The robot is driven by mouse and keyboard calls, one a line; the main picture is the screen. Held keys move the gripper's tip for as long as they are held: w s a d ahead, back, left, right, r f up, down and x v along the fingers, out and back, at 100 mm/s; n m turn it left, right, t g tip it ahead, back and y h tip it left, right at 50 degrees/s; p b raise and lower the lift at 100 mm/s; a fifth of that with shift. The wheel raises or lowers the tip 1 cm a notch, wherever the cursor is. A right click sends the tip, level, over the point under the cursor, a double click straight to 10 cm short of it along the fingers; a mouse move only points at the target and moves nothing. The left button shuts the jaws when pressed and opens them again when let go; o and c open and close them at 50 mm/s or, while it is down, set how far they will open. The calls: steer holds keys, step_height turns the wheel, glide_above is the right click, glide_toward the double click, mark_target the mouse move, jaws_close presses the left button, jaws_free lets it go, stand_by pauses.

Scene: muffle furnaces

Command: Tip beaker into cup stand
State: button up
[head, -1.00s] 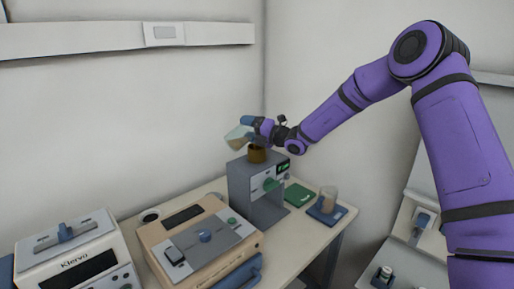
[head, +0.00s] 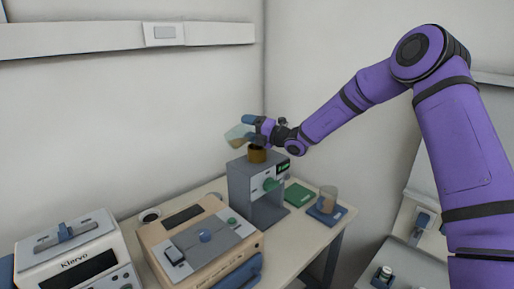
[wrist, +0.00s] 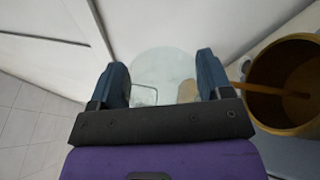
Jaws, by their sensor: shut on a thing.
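A clear glass beaker (head: 236,133) is tilted in my gripper (head: 251,130), above and just left of a brown cup. In the wrist view the beaker (wrist: 165,68) sits between the two blue fingers of my gripper (wrist: 163,85), with a small tan patch showing in or through its glass. The brown cup (head: 257,155) stands upright on top of a grey stand (head: 242,182) with a small green display. In the wrist view the cup (wrist: 258,78) is at the right, and a brown rod lies across its opening. I cannot tell whether anything is flowing from the beaker.
A beige furnace (head: 157,252) and a white furnace (head: 45,262) stand left of the stand on the table (head: 298,235). A green pad (head: 298,193) and another beaker (head: 327,197) on a blue base (head: 320,214) are to the right. The wall is close behind.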

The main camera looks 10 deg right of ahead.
steer(key=shift+w+d+m, duration=0.1)
steer(key=shift+m, duration=0.2)
steer(key=shift+d+r+m+t, duration=0.1)
steer(key=shift+m+t, duration=0.2)
steer(key=shift+m, duration=0.1)
stand_by(0.5)
steer(key=shift+w+d+m, duration=0.1)
steer(key=shift+w+m, duration=0.05)
steer(key=shift+m, duration=0.25)
steer(key=shift+w+d+m+t, duration=0.15)
steer(key=shift+m+t, duration=0.15)
steer(key=shift+m, duration=0.3)
stand_by(0.5)
steer(key=n, duration=0.1)
steer(key=n+g, duration=0.1)
steer(key=shift+s+a+n, duration=0.35)
steer(key=shift+a+n, duration=0.05)
steer(key=shift+s+a+n, duration=0.1)
steer(key=shift+a+n, duration=0.05)
steer(key=shift+n, duration=0.55)
